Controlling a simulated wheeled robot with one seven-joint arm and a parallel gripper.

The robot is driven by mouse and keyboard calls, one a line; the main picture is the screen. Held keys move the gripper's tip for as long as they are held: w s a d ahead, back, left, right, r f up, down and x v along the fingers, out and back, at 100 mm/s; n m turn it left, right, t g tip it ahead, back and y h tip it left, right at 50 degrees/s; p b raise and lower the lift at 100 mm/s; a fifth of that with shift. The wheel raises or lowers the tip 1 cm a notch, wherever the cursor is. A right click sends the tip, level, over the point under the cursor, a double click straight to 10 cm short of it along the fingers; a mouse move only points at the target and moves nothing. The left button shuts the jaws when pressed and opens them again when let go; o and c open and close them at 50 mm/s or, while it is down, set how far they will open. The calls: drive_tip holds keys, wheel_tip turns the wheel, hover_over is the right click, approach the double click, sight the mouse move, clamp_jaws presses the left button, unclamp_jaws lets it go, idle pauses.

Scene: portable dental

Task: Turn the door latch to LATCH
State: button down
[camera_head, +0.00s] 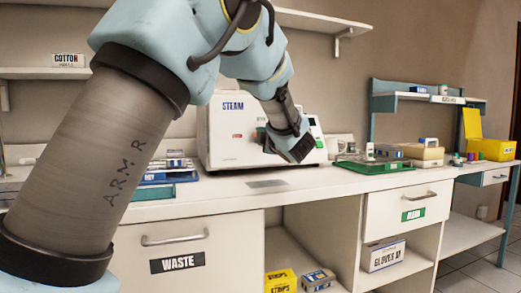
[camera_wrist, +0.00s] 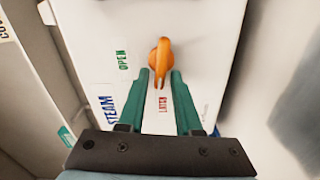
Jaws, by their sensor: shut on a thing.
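The white steam box (camera_head: 225,135), marked STEAM, stands on the counter; its front panel fills much of the wrist view (camera_wrist: 205,25). On the panel is the orange door latch (camera_wrist: 160,55). The latch's narrow lower end points down the picture, towards LATCH. My gripper (camera_wrist: 160,74) has its two green fingers on either side of this lower end, shut on it. In the head view my gripper (camera_head: 300,149) is at the box's front and hides the latch.
A green tray (camera_head: 372,166) with small items lies right of the box, and blue trays (camera_head: 165,177) lie to its left. A flat grey plate (camera_head: 267,184) lies on the counter (camera_head: 225,193) in front.

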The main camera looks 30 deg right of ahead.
drive_tip(key=shift+d+f+n+b, duration=0.1)
drive_tip(key=shift+f+n+b, duration=0.15)
drive_tip(key=shift+n+b, duration=0.45)
drive_tip(key=shift+r, duration=0.2)
drive_tip(key=c, duration=0.9)
unclamp_jaws()
drive_tip(key=shift+o, duration=0.2)
drive_tip(key=s+a, duration=0.1)
drive_tip(key=s, duration=0.9)
drive_tip(key=shift+s+a+b, duration=0.15)
drive_tip(key=shift+s+b, duration=0.2)
drive_tip(key=shift+s, duration=0.05)
